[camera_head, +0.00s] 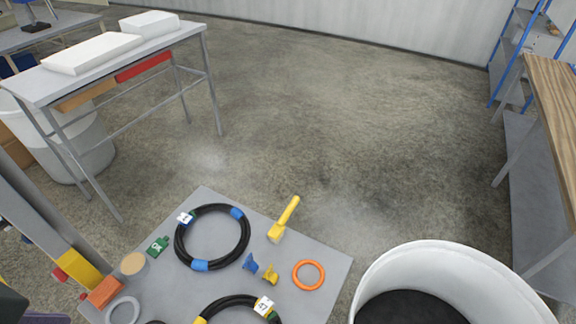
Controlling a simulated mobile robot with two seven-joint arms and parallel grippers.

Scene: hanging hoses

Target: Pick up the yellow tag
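No item is clearly readable as a yellow tag. A small yellow piece (270,274) lies on the grey board (325,249), beside a similar blue piece (250,262); its exact shape is too small to tell. A larger yellow handled item (285,220) lies higher on the board, right of a black hose coil (181,246). A green tag with white marking (158,245) lies left of that coil. A second black coil (278,318), cut off at the bottom edge, bears a white label (264,306). Neither of my grippers is visible.
An orange ring (309,262) lies on the board's right side. A white bin (440,255) stands right of the board. An orange block (105,292) and grey ring (122,299) are at lower left. A metal table (110,55) stands upper left; the middle floor is clear.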

